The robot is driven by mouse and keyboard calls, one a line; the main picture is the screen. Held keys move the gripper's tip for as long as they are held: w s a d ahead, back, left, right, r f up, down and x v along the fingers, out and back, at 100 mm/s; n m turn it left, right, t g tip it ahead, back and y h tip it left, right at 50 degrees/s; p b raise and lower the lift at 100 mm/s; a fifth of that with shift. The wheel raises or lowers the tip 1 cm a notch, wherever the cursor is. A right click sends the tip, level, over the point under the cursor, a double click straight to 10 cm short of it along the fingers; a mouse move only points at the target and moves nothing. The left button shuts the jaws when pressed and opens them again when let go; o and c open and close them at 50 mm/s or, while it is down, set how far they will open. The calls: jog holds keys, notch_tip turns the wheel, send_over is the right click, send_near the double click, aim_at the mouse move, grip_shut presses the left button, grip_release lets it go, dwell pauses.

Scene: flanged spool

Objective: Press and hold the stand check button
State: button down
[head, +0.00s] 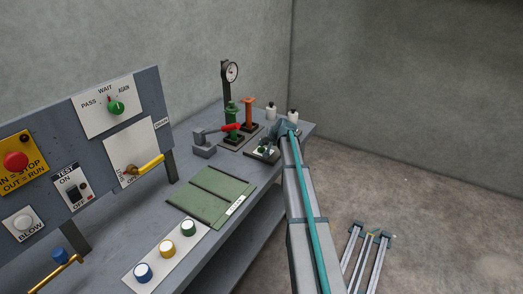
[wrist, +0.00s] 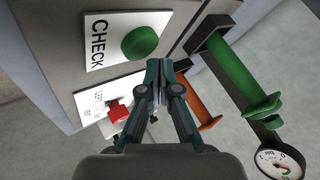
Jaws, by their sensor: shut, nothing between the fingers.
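The check button is a round green button (wrist: 140,43) on a white plate marked CHECK (wrist: 98,42) in the wrist view. My gripper (wrist: 160,64) is shut and empty. Its fingertips are beside the button, just below and right of it in the wrist view. They do not cover the button, and I see no clear contact. In the head view my gripper (head: 284,129) is over the bench's far right corner.
A green flanged post (wrist: 236,68) and an orange one (wrist: 202,112) stand close by, with a dial gauge (head: 231,72) behind. A red-handled clamp (head: 222,129) is left of the plate. A green mat (head: 211,194) lies nearer; the control panel (head: 88,120) stands left.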

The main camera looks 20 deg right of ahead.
aim_at(262, 149)
jog(key=shift+f+b, duration=0.3)
jog(key=shift+f, duration=0.15)
jog(key=shift+f+b, duration=0.35)
jog(key=shift+f, duration=0.15)
dwell(0.7)
dwell(0.4)
jog(key=shift+r+p, duration=0.35)
jog(key=shift+r, duration=0.6)
jog(key=shift+r, duration=0.1)
jog(key=shift+r+p, duration=0.9)
jog(key=shift+r, duration=1.5)
